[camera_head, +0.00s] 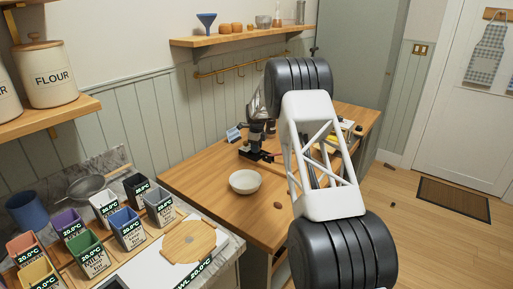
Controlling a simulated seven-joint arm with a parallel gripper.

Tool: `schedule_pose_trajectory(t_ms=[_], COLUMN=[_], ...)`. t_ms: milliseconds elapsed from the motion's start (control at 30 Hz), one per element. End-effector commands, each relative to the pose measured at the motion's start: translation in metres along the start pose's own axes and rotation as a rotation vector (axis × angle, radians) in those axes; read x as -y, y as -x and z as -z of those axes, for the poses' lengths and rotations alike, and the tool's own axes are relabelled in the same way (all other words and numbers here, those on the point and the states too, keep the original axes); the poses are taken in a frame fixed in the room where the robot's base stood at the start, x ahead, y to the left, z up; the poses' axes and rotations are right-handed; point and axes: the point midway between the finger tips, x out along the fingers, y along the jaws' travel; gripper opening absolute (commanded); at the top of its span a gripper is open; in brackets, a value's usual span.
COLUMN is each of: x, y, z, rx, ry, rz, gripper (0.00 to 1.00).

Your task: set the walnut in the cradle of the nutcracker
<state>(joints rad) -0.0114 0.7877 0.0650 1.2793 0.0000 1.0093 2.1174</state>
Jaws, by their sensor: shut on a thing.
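My gripper (257,128) is at the end of my arm, low over the back of the wooden table, and looks dark and small. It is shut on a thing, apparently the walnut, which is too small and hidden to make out. A dark device with a flat black base (255,155), apparently the nutcracker, stands on the table right below my gripper. Its cradle cannot be made out, nor can I tell whether the gripper touches it. A small brown nut-like thing (278,205) lies on the table in front, apart from the gripper.
A white bowl (245,182) stands on the wooden table (215,190) in front of the device. A small blue card (233,134) stands at the back left. My arm hides much of the table's right side. Several labelled tins (130,228) stand at the lower left.

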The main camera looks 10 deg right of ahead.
Motion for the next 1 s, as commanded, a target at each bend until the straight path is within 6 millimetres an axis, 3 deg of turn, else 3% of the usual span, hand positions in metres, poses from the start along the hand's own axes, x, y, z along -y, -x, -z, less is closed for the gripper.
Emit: schedule_pose_trajectory(t_ms=[1000], x=[0.000], y=[-0.018], z=[0.000], rx=[0.000], ry=[0.000], rz=[-0.001], gripper=[0.11])
